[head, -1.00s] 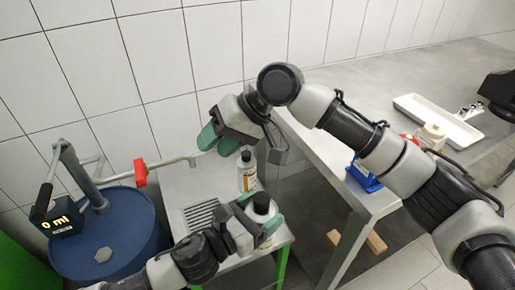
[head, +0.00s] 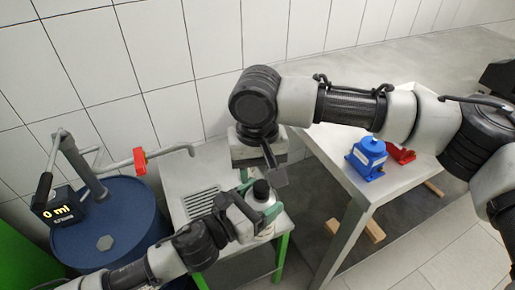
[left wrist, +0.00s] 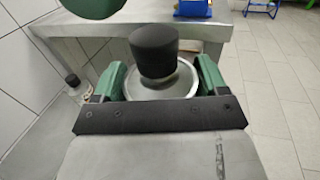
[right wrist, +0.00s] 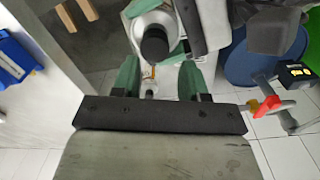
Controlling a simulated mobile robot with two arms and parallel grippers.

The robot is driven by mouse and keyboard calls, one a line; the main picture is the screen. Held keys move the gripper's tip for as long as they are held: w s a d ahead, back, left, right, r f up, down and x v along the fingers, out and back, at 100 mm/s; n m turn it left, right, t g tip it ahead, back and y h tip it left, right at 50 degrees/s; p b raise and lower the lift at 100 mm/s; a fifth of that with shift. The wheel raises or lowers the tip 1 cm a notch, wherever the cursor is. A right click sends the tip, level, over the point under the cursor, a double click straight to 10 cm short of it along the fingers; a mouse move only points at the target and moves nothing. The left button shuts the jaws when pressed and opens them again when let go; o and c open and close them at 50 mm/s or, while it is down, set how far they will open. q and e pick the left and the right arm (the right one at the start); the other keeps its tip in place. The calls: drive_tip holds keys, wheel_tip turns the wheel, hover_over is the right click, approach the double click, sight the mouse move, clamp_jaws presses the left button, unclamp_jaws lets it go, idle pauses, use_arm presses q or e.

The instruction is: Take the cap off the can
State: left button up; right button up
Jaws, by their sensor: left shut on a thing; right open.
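The can (head: 269,206) is silver and upright on the small steel table, with a black cap (head: 262,190) on top. My left gripper (head: 262,218) is shut around the can's body. In the left wrist view the can's shoulder (left wrist: 178,86) sits between the green fingers, and the black cap (left wrist: 155,50) is on it. My right gripper (head: 247,176) is above and just behind the can, pointing down. In the right wrist view its green fingers are open and empty, with the cap (right wrist: 155,48) ahead of them, apart from both.
A smaller bottle with a black cap (left wrist: 73,82) stands behind the can on the small table (head: 180,172). A blue drum (head: 130,215) with a pump, a red-handled spout and a "0 ml" display stands left. A blue pump (head: 367,157) and a red one (head: 400,153) are on the right-hand bench.

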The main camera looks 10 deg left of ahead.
sight(256, 186)
drive_tip(key=shift+f, duration=2.25)
drive_tip(key=shift+s, duration=0.15)
drive_tip(key=c, duration=0.8)
drive_tip(key=shift+a+r, duration=0.1)
drive_tip(key=shift+r, duration=0.1)
drive_tip(key=shift+r, duration=0.3)
clamp_jaws()
drive_tip(key=shift+r, duration=0.65)
drive_tip(key=shift+r, duration=0.1)
drive_tip(key=shift+d+r+g+y, duration=0.2)
drive_tip(key=shift+r+g+y, duration=0.15)
drive_tip(key=shift+y, duration=0.45)
